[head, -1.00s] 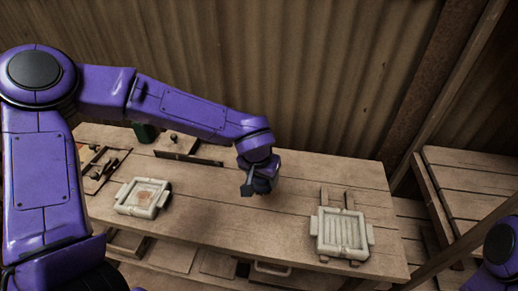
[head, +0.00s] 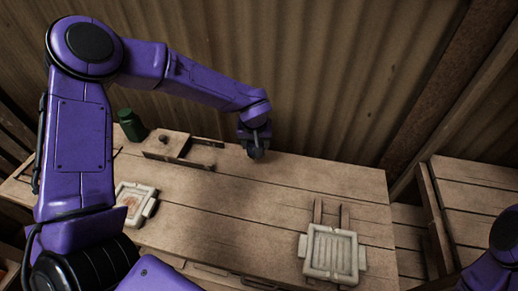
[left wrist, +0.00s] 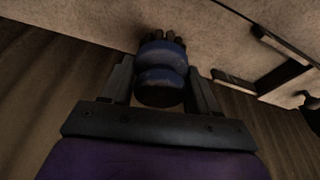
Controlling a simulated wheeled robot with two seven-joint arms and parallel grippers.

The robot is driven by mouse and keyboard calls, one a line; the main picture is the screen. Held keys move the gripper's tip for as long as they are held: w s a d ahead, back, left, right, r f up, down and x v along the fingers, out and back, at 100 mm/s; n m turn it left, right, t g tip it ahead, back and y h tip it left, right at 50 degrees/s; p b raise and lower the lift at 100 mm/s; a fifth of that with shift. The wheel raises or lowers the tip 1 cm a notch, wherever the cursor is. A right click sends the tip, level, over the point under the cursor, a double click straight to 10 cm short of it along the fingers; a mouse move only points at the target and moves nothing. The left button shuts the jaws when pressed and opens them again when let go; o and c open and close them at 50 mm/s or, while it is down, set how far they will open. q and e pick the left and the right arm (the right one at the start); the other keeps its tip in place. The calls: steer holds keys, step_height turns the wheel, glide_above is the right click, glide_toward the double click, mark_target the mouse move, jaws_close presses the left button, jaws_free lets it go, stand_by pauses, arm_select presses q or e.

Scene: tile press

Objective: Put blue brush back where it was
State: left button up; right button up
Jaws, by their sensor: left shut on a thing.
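My left gripper (head: 256,143) is at the back edge of the workbench, right of the wooden box. In the left wrist view the left gripper (left wrist: 160,82) is shut on the blue brush (left wrist: 161,56). The brush has a rounded, banded blue body, and its dark bristles point away from me towards the pale bench top. Whether the bristles touch the wood I cannot tell. In the head view the brush is mostly hidden by the gripper. My right gripper is out of view; only part of my right arm shows at lower right.
The wooden box with a knobbed lid (head: 168,145) and a green bottle (head: 131,125) stand at the back left. A pale frame with orange-brown content (head: 148,208) lies at left. A ribbed pale frame (head: 332,277) lies at front right by two wooden rails. The middle bench (head: 240,210) is clear.

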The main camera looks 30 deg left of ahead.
arm_select(q)
steer(key=f, duration=0.1)
steer(key=w+f, duration=0.2)
steer(key=shift+w+a, duration=0.2)
steer(key=shift+a, duration=0.05)
steer(key=shift+a+f, duration=0.1)
steer(key=shift+f, duration=0.2)
steer(key=p+x, duration=0.1)
steer(key=x, duration=0.2)
steer(key=shift+f+p, duration=0.3)
steer(key=shift+w+f, duration=0.1)
steer(key=shift+f, duration=0.05)
steer(key=shift+s, duration=0.2)
steer(key=o, duration=0.7)
steer(key=shift+o, duration=1.2)
steer(key=shift+w+f, duration=0.1)
steer(key=shift+f, duration=0.05)
